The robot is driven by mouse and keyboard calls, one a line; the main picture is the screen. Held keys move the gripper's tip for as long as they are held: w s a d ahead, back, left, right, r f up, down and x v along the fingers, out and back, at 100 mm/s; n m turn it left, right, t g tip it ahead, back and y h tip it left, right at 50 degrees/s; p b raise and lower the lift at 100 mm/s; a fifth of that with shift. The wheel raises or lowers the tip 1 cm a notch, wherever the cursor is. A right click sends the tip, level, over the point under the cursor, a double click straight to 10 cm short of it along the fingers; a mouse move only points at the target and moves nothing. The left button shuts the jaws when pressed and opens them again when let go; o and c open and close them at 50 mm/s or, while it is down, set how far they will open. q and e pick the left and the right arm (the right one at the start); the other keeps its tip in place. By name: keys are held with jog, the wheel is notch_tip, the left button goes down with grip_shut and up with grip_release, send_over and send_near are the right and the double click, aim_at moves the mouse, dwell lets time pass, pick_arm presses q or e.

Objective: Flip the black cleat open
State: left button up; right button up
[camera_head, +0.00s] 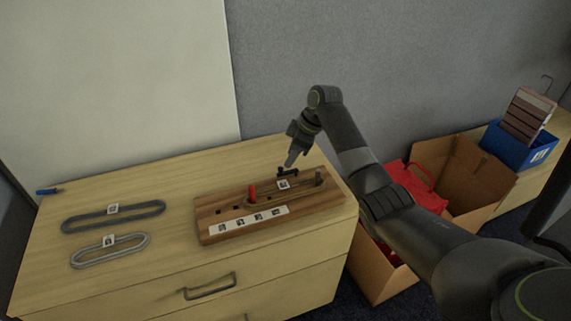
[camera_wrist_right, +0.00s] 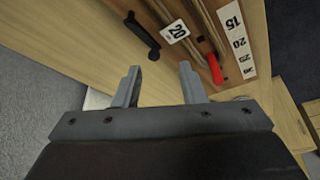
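The black cleat (camera_head: 287,172) sits at the back edge of a wooden board (camera_head: 215,212), beside a small white label. My right gripper (camera_head: 291,160) is just above and behind the cleat in the head view. Its two grey fingers (camera_wrist_right: 160,68) are apart with nothing between them. Whether a finger touches the cleat cannot be told. My left gripper is not in view.
A red handle (camera_head: 252,194) stands on the board; it shows in the wrist view (camera_wrist_right: 215,68). A dark looped band (camera_head: 85,223) and a grey one (camera_head: 82,260) lie left on the wooden cabinet (camera_head: 175,262). Cardboard boxes (camera_head: 480,178) stand to the right.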

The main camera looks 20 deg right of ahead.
aim_at(279, 175)
jog(key=shift+x, duration=2.65)
